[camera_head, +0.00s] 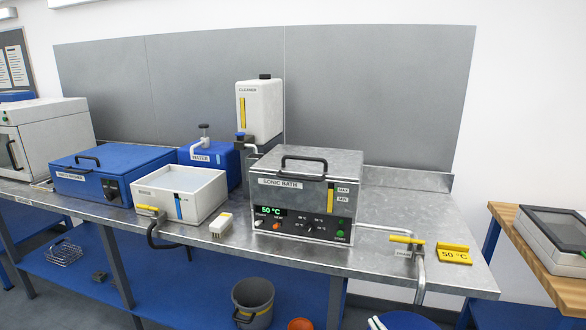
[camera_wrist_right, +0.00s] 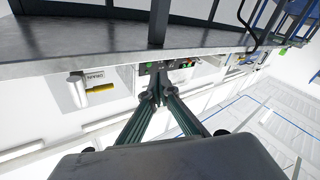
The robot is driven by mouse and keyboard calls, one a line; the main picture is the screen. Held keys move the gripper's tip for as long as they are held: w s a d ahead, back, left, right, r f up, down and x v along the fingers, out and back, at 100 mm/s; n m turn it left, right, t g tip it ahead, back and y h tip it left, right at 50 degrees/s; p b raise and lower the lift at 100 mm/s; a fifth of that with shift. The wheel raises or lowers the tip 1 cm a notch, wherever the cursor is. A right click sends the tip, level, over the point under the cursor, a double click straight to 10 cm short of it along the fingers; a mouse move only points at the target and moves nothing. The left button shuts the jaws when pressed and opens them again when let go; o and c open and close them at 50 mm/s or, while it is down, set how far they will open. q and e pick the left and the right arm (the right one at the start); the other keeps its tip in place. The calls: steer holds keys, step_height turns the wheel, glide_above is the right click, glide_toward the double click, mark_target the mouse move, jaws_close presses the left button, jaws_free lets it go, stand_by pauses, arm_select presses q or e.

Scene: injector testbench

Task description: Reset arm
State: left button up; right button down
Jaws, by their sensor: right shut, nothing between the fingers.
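My right gripper (camera_wrist_right: 160,92) shows in the right wrist view, with its two dark green fingers brought together at the tips and nothing visible between them. The fingers point toward the sonic bath's control panel (camera_wrist_right: 170,66), which appears upside down. I cannot tell the exact gap between fingertips and panel. In the head view no gripper can be made out clearly. A blue and dark shape is cut off at the bottom edge, and I cannot tell what it is. My left gripper is not in view.
The sonic bath (camera_head: 305,190) reads 50 °C on the metal bench (camera_head: 400,210). A drain tap with yellow handle (camera_head: 406,239) sticks out at its right. A rinse basin (camera_head: 180,194), blue box (camera_head: 112,172) and cleaner tank (camera_head: 260,108) stand left. A grey bucket (camera_head: 253,302) stands below.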

steer(key=s+f+m+g+h, duration=0.1)
steer(key=s+f+g, duration=0.2)
steer(key=s+f, duration=0.5)
steer(key=s+f+m+g+h, duration=0.2)
steer(key=s+f+g, duration=0.2)
steer(key=s+f, duration=0.5)
steer(key=s, duration=0.8)
steer(key=shift+a+f+m, duration=0.15)
steer(key=shift+a+m, duration=0.15)
steer(key=shift+a, duration=0.05)
